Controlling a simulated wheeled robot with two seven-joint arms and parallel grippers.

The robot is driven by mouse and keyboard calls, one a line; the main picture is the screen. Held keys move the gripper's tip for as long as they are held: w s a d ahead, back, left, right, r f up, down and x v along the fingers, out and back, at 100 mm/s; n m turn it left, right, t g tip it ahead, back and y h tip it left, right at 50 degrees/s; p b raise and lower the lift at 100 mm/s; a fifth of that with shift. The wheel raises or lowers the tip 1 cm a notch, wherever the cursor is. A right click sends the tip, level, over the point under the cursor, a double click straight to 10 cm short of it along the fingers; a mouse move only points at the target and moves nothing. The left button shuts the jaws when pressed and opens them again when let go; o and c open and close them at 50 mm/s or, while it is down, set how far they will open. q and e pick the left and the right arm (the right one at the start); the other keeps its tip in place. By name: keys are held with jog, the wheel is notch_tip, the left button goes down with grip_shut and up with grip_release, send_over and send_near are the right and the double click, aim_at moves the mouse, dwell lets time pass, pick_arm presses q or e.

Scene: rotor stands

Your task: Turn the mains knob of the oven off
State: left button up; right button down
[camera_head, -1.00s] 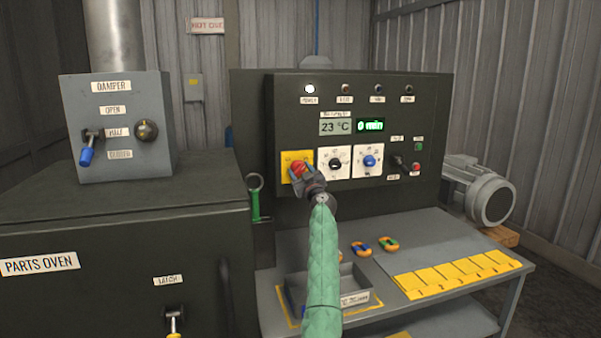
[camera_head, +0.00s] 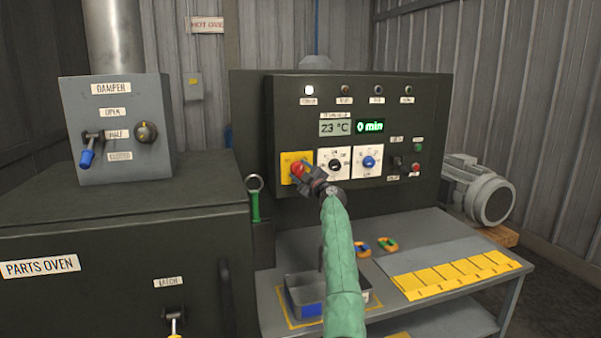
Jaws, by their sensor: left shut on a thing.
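The mains knob (camera_head: 296,169) is red and sits on a yellow plate (camera_head: 287,178) at the left of the oven's dark control panel (camera_head: 446,110). My left gripper (camera_head: 300,172) is shut on this knob, with its wrist tilted off to the lower right. The fingers cover part of the knob and plate, so its exact setting cannot be read. A round white lamp (camera_head: 309,90) at the panel's top left is lit. The display (camera_head: 335,127) reads 23 °C and the timer (camera_head: 370,126) reads 0 min. My right gripper is out of view.
Right of the gripper are a black knob (camera_head: 335,164) and a blue knob (camera_head: 369,162) on white plates. Below stands a grey bench (camera_head: 420,229) with a tray (camera_head: 292,284), partly behind my arm, and two coloured rings. The damper box (camera_head: 115,165) stands at left.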

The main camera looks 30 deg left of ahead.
pick_arm(q)
jog(key=shift+d+n+g, duration=0.1)
jog(key=shift+n+g, duration=0.4)
jog(key=shift+n, duration=0.6)
jog(key=shift+r+n+g+h, duration=0.1)
jog(key=shift+n+g+h, duration=0.25)
jog(key=shift+n, duration=0.65)
jog(key=n+g+h, duration=0.1)
jog(key=n, duration=0.2)
jog(key=shift+n, duration=0.3)
jog(key=shift+n+h, duration=0.35)
jog(key=shift+n, duration=0.45)
jog(key=shift+n+h, duration=0.5)
jog(key=shift+n, duration=0.7)
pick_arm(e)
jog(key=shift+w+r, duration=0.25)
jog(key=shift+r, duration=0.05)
